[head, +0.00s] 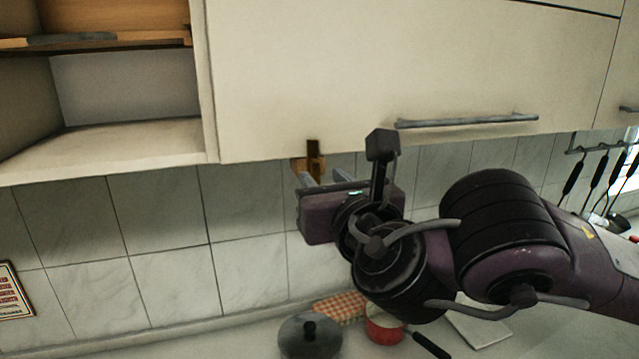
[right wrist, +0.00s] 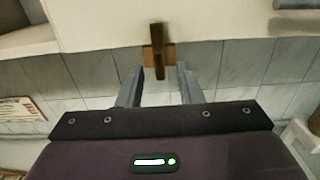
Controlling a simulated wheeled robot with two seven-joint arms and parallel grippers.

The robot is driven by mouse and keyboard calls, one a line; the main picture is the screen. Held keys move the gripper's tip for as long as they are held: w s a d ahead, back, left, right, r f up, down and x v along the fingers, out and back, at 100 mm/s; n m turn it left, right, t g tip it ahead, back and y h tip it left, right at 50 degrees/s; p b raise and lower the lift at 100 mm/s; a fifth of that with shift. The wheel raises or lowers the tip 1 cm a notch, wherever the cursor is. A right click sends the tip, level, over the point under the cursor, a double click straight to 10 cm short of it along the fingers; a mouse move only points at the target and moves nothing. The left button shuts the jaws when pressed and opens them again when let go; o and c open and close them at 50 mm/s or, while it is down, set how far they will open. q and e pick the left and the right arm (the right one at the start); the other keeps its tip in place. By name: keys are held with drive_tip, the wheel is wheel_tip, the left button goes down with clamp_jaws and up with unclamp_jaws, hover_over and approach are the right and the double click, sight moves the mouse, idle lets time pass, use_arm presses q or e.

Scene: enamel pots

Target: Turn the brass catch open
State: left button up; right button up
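The brass catch (head: 313,158) is at the lower edge of the cream wall cabinet (head: 400,60). It is an upright bar on a small square plate. In the right wrist view the catch (right wrist: 157,50) stands upright, ahead of and between the fingers. My right gripper (head: 322,178) is just below and in front of the catch. Its two grey fingers are apart, with the bar's lower end close to the gap between their tips; I cannot tell whether they touch it. My left gripper is not in view.
A grey bar handle (head: 467,121) runs along the cabinet door. An open shelf (head: 110,140) is at the left. Below, a dark lidded pot (head: 310,338) and a red pan (head: 384,330) stand on the counter. Utensils (head: 596,175) hang at the right.

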sight(315, 163)
drive_tip(key=shift+x, duration=1.4)
drive_tip(key=shift+c, duration=0.4)
clamp_jaws()
